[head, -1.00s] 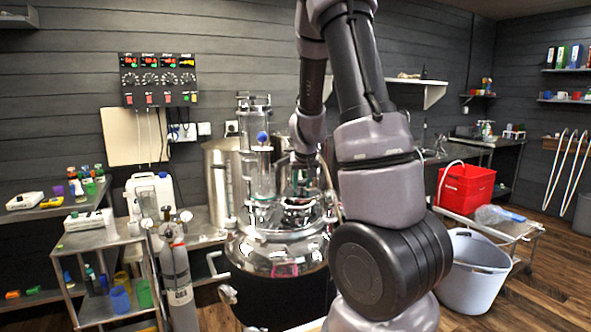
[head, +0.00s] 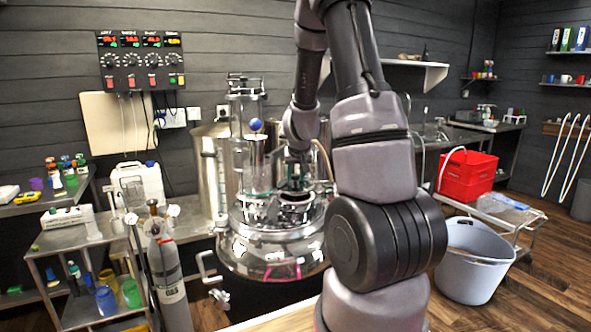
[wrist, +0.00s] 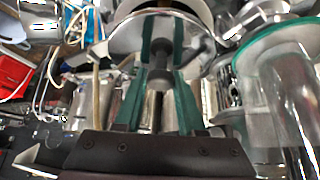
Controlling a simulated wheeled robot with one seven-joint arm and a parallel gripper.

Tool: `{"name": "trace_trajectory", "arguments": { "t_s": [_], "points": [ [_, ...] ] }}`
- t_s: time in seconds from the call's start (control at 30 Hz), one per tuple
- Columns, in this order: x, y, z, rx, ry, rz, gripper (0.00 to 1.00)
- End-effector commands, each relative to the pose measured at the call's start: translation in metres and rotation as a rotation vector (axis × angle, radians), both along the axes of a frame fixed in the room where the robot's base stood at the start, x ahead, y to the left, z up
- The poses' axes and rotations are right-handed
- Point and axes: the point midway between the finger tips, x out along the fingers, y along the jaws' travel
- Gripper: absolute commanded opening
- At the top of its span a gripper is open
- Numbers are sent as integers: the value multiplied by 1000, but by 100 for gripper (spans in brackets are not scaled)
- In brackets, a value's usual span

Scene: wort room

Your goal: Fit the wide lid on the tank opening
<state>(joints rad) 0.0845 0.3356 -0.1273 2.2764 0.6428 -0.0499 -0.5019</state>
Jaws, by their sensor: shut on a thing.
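The steel tank (head: 270,250) stands at the centre of the head view with a domed, shiny top. Its round opening (head: 295,197) has a raised collar on the dome, below my gripper (head: 297,177). In the wrist view my gripper (wrist: 160,75) has its green fingers shut on the dark stem of the wide lid (wrist: 118,40), a shiny metal disc beyond the fingertips. A pale round rim shows just past the disc at the top edge. Whether the lid touches the opening is hidden.
A glass column with a blue ball (head: 255,125) rises close to the left of the opening; a glass cylinder with a green rim (wrist: 285,75) is near my gripper at right. A grey tub (head: 472,260) and red crate (head: 467,177) stand to the right.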

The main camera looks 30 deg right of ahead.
Motion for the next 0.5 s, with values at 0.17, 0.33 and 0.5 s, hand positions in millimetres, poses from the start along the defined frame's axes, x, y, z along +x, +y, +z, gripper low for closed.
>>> {"name": "trace_trajectory", "arguments": {
  "t_s": [0.17, 0.33, 0.5],
  "points": [
    [0, -1, -13, 0, 0, 0, 0],
    [0, 0, -18, 2, -2, 0, 0],
    [0, 1, -18, 2, -3, 2, 0]
  ]
}}
